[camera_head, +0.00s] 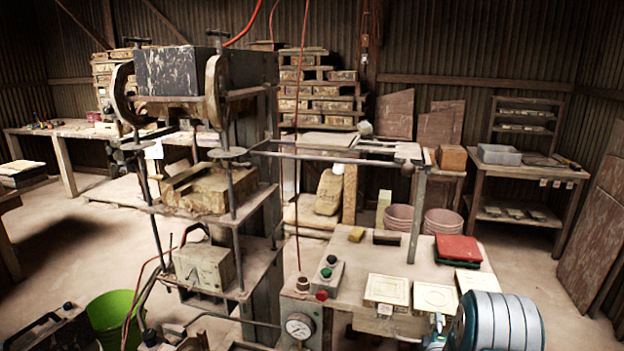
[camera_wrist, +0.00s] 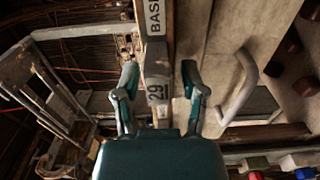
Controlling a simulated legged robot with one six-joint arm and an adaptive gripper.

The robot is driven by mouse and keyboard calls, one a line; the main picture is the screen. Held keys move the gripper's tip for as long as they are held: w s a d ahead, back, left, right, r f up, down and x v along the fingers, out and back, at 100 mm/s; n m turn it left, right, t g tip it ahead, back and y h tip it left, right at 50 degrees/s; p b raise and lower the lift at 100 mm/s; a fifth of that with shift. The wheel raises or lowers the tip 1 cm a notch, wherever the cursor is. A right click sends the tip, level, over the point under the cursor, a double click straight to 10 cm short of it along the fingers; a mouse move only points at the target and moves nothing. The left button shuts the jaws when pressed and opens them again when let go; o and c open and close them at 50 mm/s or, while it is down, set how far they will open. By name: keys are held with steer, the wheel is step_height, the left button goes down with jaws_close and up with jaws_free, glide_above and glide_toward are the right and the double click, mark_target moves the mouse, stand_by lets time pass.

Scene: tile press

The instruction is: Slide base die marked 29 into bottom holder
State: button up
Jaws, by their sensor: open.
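In the wrist view, a narrow grey piece labelled 29 (camera_wrist: 158,91) shows between the two fingers of my gripper (camera_wrist: 160,88). The gripper is open, with one finger on each side of the piece. I cannot tell whether either finger touches it. A BASE label (camera_wrist: 155,17) shows just above it. The press (camera_head: 205,180) stands at the left in the head view. Its lowest shelf (camera_head: 235,287) bears a pale block (camera_head: 203,265), and I cannot tell whether this is the bottom holder. The 29 die cannot be made out in the head view.
In the wrist view, a curved metal handle (camera_wrist: 242,90) stands close right of the gripper, and a metal frame (camera_wrist: 45,85) is at the left. In the head view, a worktable (camera_head: 345,265) bears tiles and a control box (camera_head: 328,275). A green bucket (camera_head: 108,315) stands lower left.

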mark_target(441, 310)
steer(key=shift+a, duration=0.1)
jaws_close()
steer(key=shift+r, duration=0.1)
steer(key=shift+r, duration=0.15)
steer(key=shift+r, duration=2.15)
steer(key=shift+r, duration=0.2)
